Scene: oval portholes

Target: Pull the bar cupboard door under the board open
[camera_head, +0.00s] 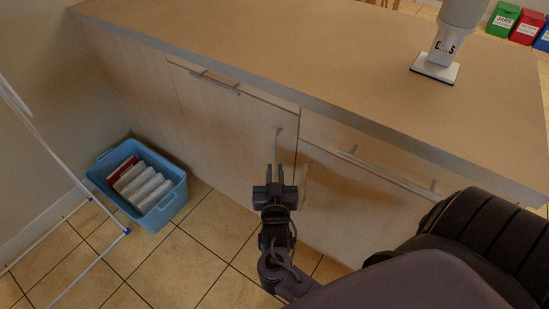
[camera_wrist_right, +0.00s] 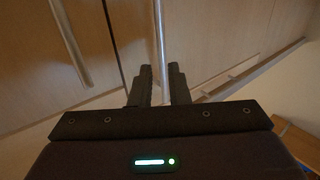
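The bar cupboard has pale wooden doors under a thick wooden board (camera_head: 290,55). Two upright bar handles flank the door seam: the left-hand one (camera_head: 277,146) and the right-hand one (camera_head: 304,187). In the right wrist view they show as a slanted bar (camera_wrist_right: 70,42) and a middle bar (camera_wrist_right: 160,45). The doors look shut. My right gripper (camera_head: 275,173) is open in front of the doors. In the wrist view, the middle bar lines up with the gap between its fingers (camera_wrist_right: 159,85); how deep it sits there I cannot tell. My left gripper is out of view.
Drawers with horizontal handles sit above, at left (camera_head: 214,82) and right (camera_head: 385,172). A blue crate (camera_head: 172,207) with several packs stands on the tiled floor at left, beside a white rack (camera_head: 75,285). A white device (camera_head: 436,70) stands on the board.

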